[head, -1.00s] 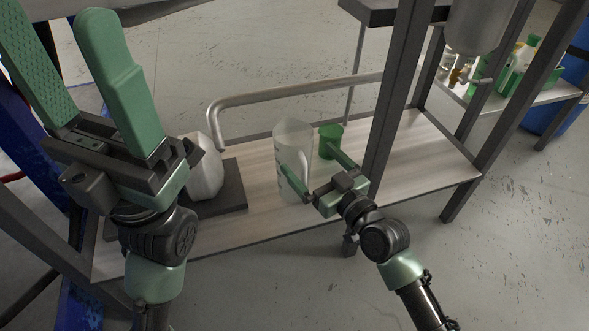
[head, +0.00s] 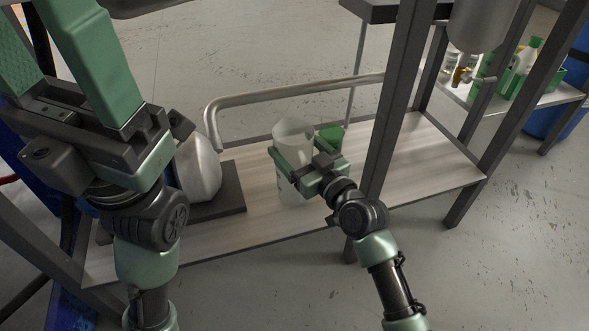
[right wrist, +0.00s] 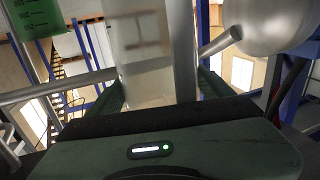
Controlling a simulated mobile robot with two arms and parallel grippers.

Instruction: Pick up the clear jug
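The clear jug (head: 294,131) stands upright on the shelf board, and it fills the middle of the right wrist view (right wrist: 150,55). My right gripper (head: 300,150) is at the jug, with one finger on each side of its upper body. The fingers are still spread about as wide as before. Contact with the jug is not clear. In the right wrist view the jug lies between the two fingers, close to both. My left gripper (head: 62,62) is open and empty at the left, high in front of the shelf.
A white container (head: 198,168) sits on a dark plate (head: 232,188) left of the jug. A dark post (head: 399,90) rises close to my right arm. A bent metal pipe (head: 290,91) runs behind.

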